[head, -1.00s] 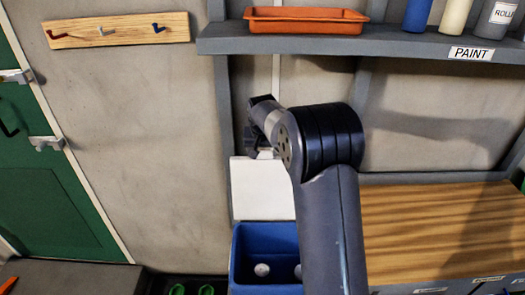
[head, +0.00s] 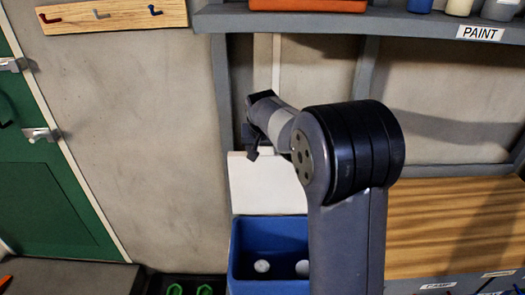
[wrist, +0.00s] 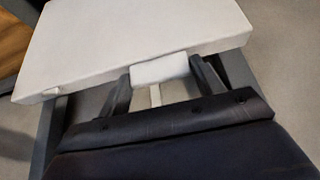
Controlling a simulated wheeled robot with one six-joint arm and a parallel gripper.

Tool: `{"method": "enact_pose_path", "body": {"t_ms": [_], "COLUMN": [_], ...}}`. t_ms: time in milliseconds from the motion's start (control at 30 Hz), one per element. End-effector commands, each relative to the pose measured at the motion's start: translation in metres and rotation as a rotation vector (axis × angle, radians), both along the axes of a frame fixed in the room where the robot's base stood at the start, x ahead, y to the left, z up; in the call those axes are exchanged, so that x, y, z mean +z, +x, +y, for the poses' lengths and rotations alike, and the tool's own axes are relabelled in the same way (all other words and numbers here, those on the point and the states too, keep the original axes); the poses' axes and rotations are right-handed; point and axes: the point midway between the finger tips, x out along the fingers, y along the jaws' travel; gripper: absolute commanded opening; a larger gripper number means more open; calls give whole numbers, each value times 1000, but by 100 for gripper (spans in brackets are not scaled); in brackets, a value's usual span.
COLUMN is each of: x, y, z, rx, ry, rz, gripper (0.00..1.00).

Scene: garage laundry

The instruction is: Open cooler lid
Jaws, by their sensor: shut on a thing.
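The cooler is a blue box (head: 270,231) at the bottom middle of the head view, with its inside showing and white round things in it. Its white lid (head: 262,185) stands up behind the box, tilted open against the wall side. In the wrist view the lid (wrist: 130,45) is a wide pale slab with a small white tab (wrist: 160,69) at its edge. My gripper (wrist: 160,80) has its two dark fingers on either side of the tab, shut on it. In the head view my gripper (head: 252,152) is at the lid's top edge, partly hidden by my arm.
A wooden bench (head: 455,220) is right of the cooler. A grey shelf (head: 330,22) with an orange tray (head: 305,4) and paint bottles runs above. Green items (head: 190,289) lie low at left of the cooler. A green door (head: 50,180) is far left.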

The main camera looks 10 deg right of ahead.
Motion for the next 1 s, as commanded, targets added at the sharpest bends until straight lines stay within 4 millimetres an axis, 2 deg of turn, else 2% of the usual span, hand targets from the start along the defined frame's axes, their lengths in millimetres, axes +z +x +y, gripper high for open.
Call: {"method": "enact_pose_path", "body": {"t_ms": [167,500,533,800,1000], "x": [-1,-1,-1,-1,0], "y": [-17,-19,-19,-18,-18], "z": [4,4,4,4,4], "rx": [0,-1,-1,0,0], "ry": [1,2,2,1,1], "rz": [7,11,11,8,7], "gripper": [22,23,65,85,85]}}
